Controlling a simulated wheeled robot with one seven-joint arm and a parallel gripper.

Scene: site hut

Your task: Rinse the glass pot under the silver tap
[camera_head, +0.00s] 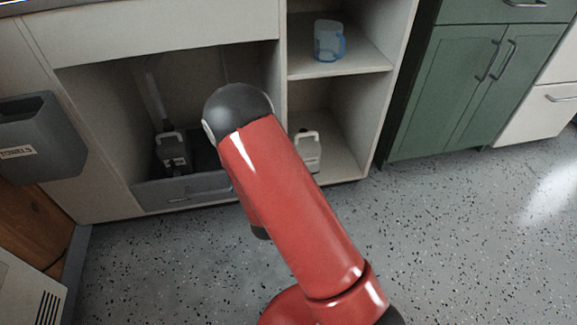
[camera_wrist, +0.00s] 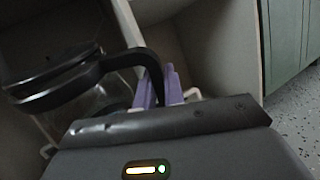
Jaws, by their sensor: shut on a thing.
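The glass pot (camera_wrist: 88,100) is at the left of the wrist view, with a black rim or lid and a black curved handle. My gripper (camera_wrist: 160,84) has its purple fingers shut on the pot's handle. The lower part of the pot is hidden behind the wrist housing. In the head view my red arm reaches toward the open cupboard, and it hides the gripper and pot. The silver tap is in neither view.
A grey bin (camera_head: 38,138) hangs left. Green cabinets (camera_head: 452,85) stand right. Speckled floor (camera_head: 460,240) is clear at right.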

